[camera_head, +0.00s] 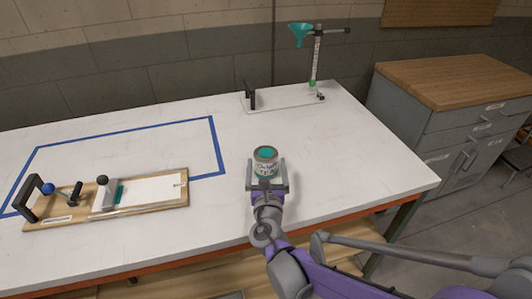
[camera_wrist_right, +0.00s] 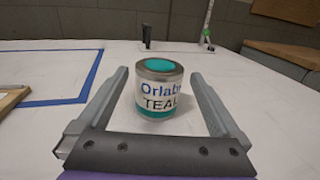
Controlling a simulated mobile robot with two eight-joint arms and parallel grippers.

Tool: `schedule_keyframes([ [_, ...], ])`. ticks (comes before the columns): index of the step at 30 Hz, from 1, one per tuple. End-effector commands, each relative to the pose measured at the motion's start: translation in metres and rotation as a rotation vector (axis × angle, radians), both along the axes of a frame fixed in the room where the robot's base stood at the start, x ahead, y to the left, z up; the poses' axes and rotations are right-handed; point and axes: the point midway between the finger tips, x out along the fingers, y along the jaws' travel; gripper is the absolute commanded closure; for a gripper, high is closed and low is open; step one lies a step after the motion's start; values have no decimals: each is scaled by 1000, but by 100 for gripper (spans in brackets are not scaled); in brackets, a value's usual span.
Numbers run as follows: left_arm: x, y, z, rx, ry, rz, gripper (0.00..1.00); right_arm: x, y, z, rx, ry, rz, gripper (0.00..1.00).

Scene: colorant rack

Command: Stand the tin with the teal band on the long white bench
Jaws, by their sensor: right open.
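The tin with the teal band (camera_head: 265,161) stands upright on the long white bench (camera_head: 330,135), right of the blue tape outline. It has a teal lid centre and a label reading "TEAL" in the right wrist view (camera_wrist_right: 159,90). My right gripper (camera_head: 267,172) is open, with its fingers reaching along both sides of the tin. In the right wrist view (camera_wrist_right: 160,85) there is a gap between the tin and each finger. The tin's base appears to rest on the bench top. My left gripper is not in view.
A wooden board with a clamp and white card (camera_head: 150,192) lies at the left, partly over the blue tape outline (camera_head: 127,133). A stand with a teal funnel (camera_head: 300,32) is at the back. A grey cabinet with a wooden top (camera_head: 450,80) stands right of the bench.

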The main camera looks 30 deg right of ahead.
Motion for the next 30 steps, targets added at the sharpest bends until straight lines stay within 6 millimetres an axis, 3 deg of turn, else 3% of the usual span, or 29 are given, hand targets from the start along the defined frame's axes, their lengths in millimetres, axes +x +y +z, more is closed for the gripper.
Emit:
schedule_keyframes([
  [3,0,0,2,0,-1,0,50,-18,10,0,2,-1,2,0],
  [9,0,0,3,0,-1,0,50,-32,18,0,1,0,0,0],
  [30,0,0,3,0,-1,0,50,-33,18,0,1,0,-1,0],
])
